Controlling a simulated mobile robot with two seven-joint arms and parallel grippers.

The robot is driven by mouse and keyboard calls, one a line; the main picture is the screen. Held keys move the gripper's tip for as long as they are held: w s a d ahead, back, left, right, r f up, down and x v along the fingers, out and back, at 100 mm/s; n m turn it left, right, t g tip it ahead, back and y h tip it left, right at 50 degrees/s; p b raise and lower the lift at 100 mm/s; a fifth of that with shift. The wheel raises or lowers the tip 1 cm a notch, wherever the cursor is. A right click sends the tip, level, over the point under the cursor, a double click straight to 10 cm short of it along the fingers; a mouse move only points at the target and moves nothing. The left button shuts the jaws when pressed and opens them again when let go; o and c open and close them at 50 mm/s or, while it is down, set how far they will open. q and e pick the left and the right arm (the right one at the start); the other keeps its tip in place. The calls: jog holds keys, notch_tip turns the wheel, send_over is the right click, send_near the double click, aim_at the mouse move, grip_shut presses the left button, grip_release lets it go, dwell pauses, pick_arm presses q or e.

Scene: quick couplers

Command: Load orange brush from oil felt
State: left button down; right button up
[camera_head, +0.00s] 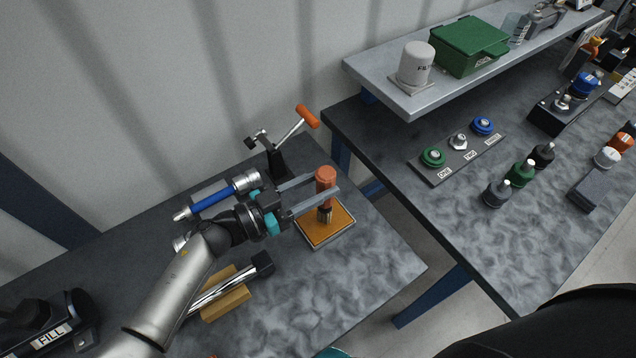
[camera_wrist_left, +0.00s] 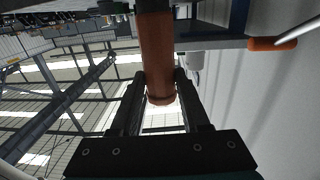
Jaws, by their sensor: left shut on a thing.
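The orange brush (camera_head: 326,178) stands about upright with its dark bristle end down at the felt. It also shows large in the left wrist view (camera_wrist_left: 157,50). The oil felt (camera_head: 313,232) is a square orange-brown pad with a pale rim on the left table. My left gripper (camera_head: 329,194) is shut on the brush handle, one finger on each side, above the pad. The bristle tip is at or just over the felt; I cannot tell whether it touches. My right gripper is not in view.
A clamp with an orange handle (camera_head: 307,117) stands behind the felt. A blue cylinder (camera_head: 212,194) lies behind my left arm, and a chrome rod on a wooden block (camera_head: 228,299) lies in front. The right table holds a coupler plate (camera_head: 457,154). A gap separates the tables.

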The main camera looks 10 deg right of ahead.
aim_at(318, 176)
pick_arm(q)
jog(key=shift+f+b, duration=0.4)
jog(key=shift+f, duration=0.1)
dwell(0.3)
jog(key=shift+s+f, duration=0.1)
jog(key=shift+f, duration=0.25)
dwell(0.9)
notch_tip(318, 176, up, 8)
jog(key=p, duration=0.7)
jog(key=shift+f+p, duration=0.2)
jog(key=shift+p, duration=0.2)
jog(key=shift+f, duration=0.1)
dwell(0.4)
